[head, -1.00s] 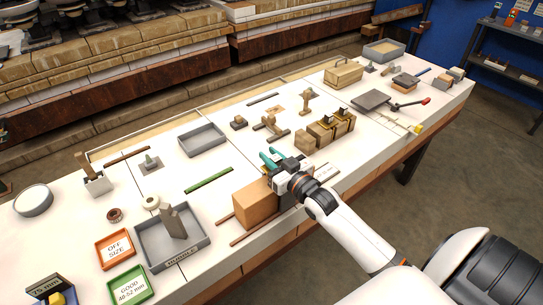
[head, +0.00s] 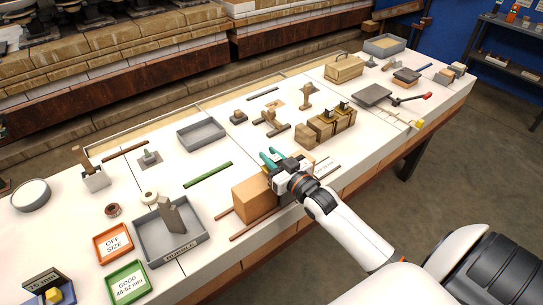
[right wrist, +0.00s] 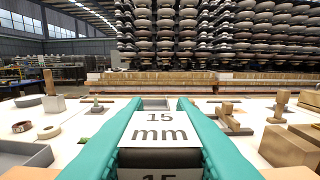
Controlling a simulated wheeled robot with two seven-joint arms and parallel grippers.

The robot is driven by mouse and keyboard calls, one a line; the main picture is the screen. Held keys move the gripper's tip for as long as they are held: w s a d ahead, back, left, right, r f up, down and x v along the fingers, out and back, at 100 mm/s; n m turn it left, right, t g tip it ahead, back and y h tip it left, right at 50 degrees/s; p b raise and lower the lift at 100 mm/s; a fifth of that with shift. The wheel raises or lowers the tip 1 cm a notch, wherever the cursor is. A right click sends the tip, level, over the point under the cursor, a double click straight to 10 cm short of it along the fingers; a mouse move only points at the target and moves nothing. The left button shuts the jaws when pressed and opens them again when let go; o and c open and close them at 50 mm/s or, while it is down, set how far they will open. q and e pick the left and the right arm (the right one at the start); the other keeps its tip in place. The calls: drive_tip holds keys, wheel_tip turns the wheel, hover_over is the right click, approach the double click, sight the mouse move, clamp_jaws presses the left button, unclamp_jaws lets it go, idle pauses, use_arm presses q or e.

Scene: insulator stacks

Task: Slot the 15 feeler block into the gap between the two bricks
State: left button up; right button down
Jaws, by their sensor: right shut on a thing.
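My right gripper (head: 268,158) is at the near edge of the table, just above and to the right of a large tan brick (head: 252,201). Its teal fingers are shut on the feeler block (right wrist: 158,128), whose white face reads 15 mm in the right wrist view. In the head view the block is mostly hidden by the gripper. A brown surface, perhaps the second brick, shows under the gripper; the gap is hidden. The wrist view does not show the tan brick. My left gripper is not in view.
Thin brown strips (head: 250,228) lie by the tan brick. Several small brown blocks (head: 305,136) stand to the right. A green strip (head: 208,174), a grey tray (head: 202,135) and a tray holding a grey block (head: 150,247) lie left.

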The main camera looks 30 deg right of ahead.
drive_tip(key=shift+f+b, duration=0.45)
drive_tip(key=shift+f, duration=0.35)
drive_tip(key=c, duration=1.1)
unclamp_jaws()
drive_tip(key=s, duration=0.8)
drive_tip(key=s+d+b, duration=0.1)
drive_tip(key=s, duration=0.3)
